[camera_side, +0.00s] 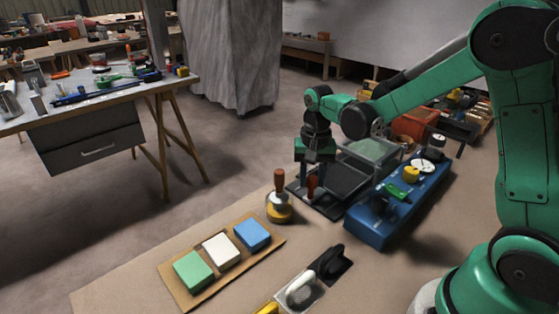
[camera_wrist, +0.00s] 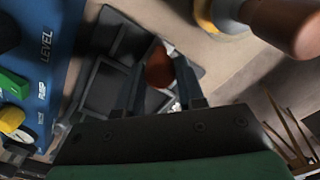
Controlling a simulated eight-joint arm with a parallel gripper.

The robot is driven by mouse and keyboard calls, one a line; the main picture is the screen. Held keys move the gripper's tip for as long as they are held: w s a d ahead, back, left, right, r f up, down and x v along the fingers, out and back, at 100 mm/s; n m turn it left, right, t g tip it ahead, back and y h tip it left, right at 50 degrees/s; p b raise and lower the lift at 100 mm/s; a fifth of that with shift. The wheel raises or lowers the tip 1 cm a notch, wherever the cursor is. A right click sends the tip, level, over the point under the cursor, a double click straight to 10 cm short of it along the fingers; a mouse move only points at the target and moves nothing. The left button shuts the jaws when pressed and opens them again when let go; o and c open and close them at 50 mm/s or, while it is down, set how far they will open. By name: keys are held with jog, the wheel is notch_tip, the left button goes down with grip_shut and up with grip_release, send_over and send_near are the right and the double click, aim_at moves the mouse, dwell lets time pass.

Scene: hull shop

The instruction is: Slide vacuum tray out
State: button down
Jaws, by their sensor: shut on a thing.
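The dark vacuum tray (camera_side: 338,182) lies flat on the bench, left of a blue machine (camera_side: 372,228). A clear panel (camera_side: 371,150) sits at its far end. In the wrist view the dark tray (camera_wrist: 100,85) shows black recessed panels. A red knob (camera_side: 312,188) stands up at the tray's near-left part. My gripper (camera_side: 314,175) is directly over it, pointing down. In the wrist view the red-brown knob (camera_wrist: 158,68) is between the two fingers of my gripper (camera_wrist: 160,82), which is shut on it. The knob's base is hidden.
A brown-handled tool (camera_side: 279,197) on a yellow base stands close left of the tray. Green, white and blue blocks lie on a brown board (camera_side: 222,262) at the front left. A black-handled item (camera_side: 328,262) lies in front. Bare bench surface lies between them.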

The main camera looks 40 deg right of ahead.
jog(key=c, duration=0.5)
grip_release()
jog(key=shift+c, duration=0.2)
jog(key=shift+r, duration=0.1)
jog(key=shift+r, duration=2.75)
jog(key=s+a+r+n+t, duration=0.3)
jog(key=s+a+n+t, duration=0.2)
jog(key=s+n+t, duration=0.2)
jog(key=shift+s+a+n, duration=0.35)
jog(key=shift+s+n, duration=0.05)
jog(key=shift+n, duration=0.6)
